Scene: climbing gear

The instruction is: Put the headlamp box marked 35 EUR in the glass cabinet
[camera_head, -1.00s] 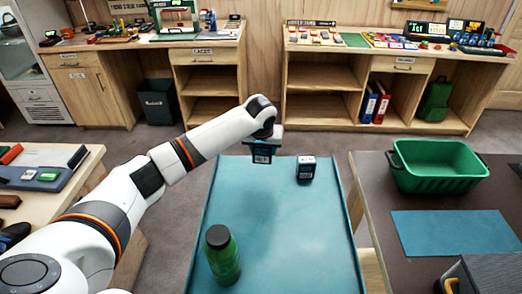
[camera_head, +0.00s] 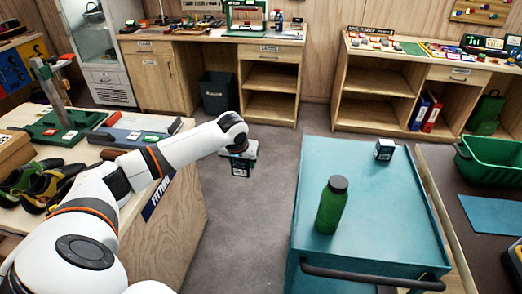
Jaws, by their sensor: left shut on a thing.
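My left gripper (camera_head: 240,155) is shut on a small dark box (camera_head: 240,169) with a white label, held in the air over the grey floor, left of the teal cart. The print on its label is too small to read. A similar small dark box (camera_head: 384,149) with a white label stands on the cart top at the far right. The glass cabinet (camera_head: 108,62) stands against the back wall at the upper left, with shelves visible behind its glass. My right gripper is out of view.
A green bottle (camera_head: 331,206) stands on the teal cart (camera_head: 350,240). A wooden fitting counter (camera_head: 180,221) with shoes (camera_head: 38,181) lies at the left. A dark bin (camera_head: 217,92) stands by the desks at the back. Open floor (camera_head: 262,200) lies between counter and cart.

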